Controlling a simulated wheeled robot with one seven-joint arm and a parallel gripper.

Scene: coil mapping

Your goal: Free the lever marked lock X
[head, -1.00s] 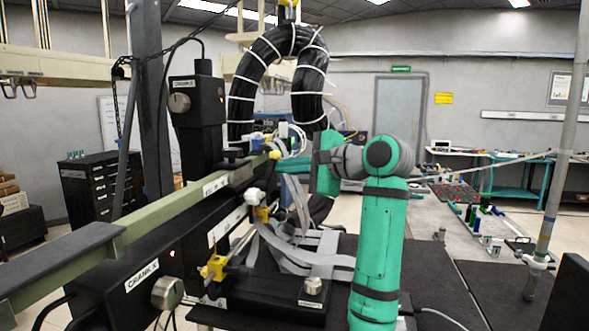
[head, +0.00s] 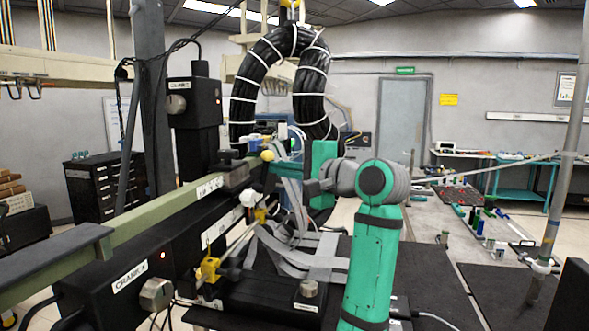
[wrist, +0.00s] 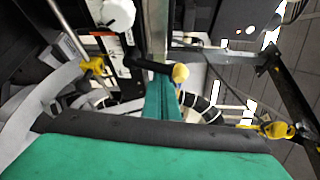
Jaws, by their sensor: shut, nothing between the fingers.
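A black lever with a yellow ball knob (head: 267,156) stands by the pale green rail in the head view. In the wrist view its black arm runs sideways and ends in the yellow knob (wrist: 180,74). I cannot read a lock X marking on it. My gripper (head: 287,158) is shut and empty, close to the right of the knob. In the wrist view my teal fingers (wrist: 161,88) lie just below the lever arm, beside the knob. I cannot tell whether they touch it.
The long pale green rail (head: 165,218) runs along the left. The box marked crank X (head: 120,290) has a metal knob (head: 156,294). Grey ribbon cables (head: 310,258) and a yellow clamp (head: 207,269) lie below the lever. A thick black cable loop (head: 243,90) hangs behind.

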